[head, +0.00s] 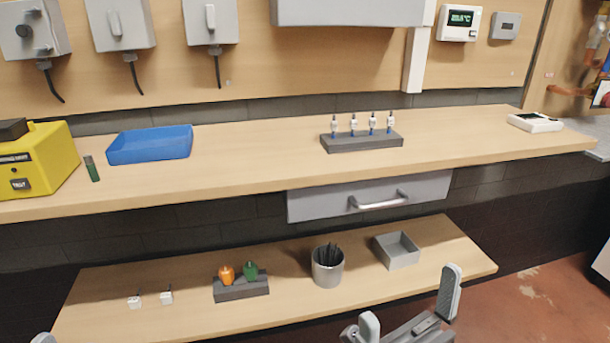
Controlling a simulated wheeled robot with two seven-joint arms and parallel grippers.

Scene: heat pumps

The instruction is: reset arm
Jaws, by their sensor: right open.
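My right gripper (409,308) shows at the bottom right of the head view, in front of the lower shelf's front edge. Its two grey fingers are spread wide with nothing between them. Only a small grey tip of my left gripper (43,338) shows at the bottom left edge; whether it is open or shut is hidden. Neither gripper touches anything that I can see.
The upper bench (250,165) bears a yellow device (45,165), a blue tray (150,145) and a dark rack (362,142). The lower shelf (190,325) bears a holder (240,288), a metal cup (327,268) and a grey box (397,250). A drawer (320,203) is shut.

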